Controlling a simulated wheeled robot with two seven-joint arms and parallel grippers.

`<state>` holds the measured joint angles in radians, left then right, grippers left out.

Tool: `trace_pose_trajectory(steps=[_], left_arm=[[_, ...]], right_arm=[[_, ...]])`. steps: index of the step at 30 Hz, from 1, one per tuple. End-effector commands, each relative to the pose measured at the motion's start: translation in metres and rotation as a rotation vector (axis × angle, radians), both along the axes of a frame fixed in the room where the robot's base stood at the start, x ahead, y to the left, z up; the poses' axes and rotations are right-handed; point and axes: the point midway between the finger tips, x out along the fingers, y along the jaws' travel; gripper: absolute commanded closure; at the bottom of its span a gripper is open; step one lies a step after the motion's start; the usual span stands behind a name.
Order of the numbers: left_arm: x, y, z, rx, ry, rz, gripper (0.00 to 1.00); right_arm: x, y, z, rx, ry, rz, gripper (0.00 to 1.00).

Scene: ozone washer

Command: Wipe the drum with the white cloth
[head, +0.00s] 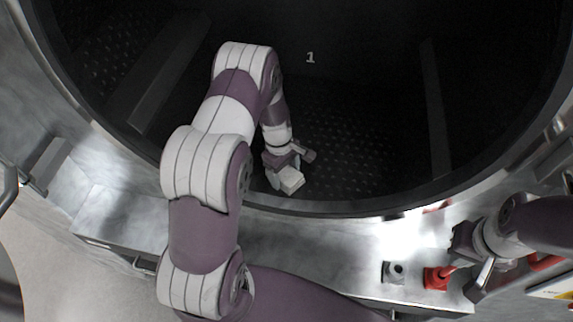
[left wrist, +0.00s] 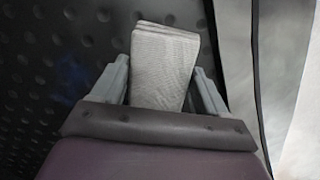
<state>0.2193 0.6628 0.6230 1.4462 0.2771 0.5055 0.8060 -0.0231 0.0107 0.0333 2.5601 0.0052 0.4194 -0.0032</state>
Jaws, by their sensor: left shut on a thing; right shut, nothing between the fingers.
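My left arm reaches into the dark, perforated drum (head: 350,140). My left gripper (head: 287,172) is inside the drum near its front rim, shut on the folded white cloth (head: 291,181). In the left wrist view the cloth (left wrist: 163,65) stands out between the two grey fingers, with the dimpled drum wall (left wrist: 60,70) behind it. I cannot tell whether the cloth touches the drum surface. My right gripper (head: 476,272) is outside the drum at the lower right, shut and empty, near a red fitting.
The metal drum rim (head: 330,207) curves below my left gripper. Raised ribs (head: 437,110) run along the drum wall on both sides. A red fitting (head: 437,278) and a grey fitting (head: 394,271) sit on the metal front ledge. The drum's middle is clear.

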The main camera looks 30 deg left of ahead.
Motion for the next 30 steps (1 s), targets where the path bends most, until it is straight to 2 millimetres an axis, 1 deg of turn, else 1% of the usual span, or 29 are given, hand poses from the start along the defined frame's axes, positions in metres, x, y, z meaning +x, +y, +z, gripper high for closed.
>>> trace_pose_trajectory(steps=[6, 8, 18, 23, 30], left_arm=[[-0.003, 0.017, -0.001, 0.001, -0.002, 0.003, 0.56], [-0.003, 0.019, -0.002, 0.000, -0.002, 0.002, 0.56], [0.032, 0.028, -0.001, 0.002, -0.005, 0.001, 0.56], [0.038, 0.030, 0.000, 0.001, -0.004, 0.001, 0.56], [0.064, 0.036, -0.005, 0.002, -0.007, 0.000, 0.56]], right_arm=[[0.000, 0.000, -0.002, 0.000, 0.000, 0.000, 1.00], [0.000, 0.000, -0.002, 0.000, 0.000, 0.000, 1.00], [0.000, 0.000, -0.014, 0.000, 0.000, 0.000, 1.00], [0.000, 0.000, -0.016, 0.000, 0.000, 0.000, 1.00], [0.000, 0.000, -0.033, 0.000, 0.000, 0.000, 1.00]])
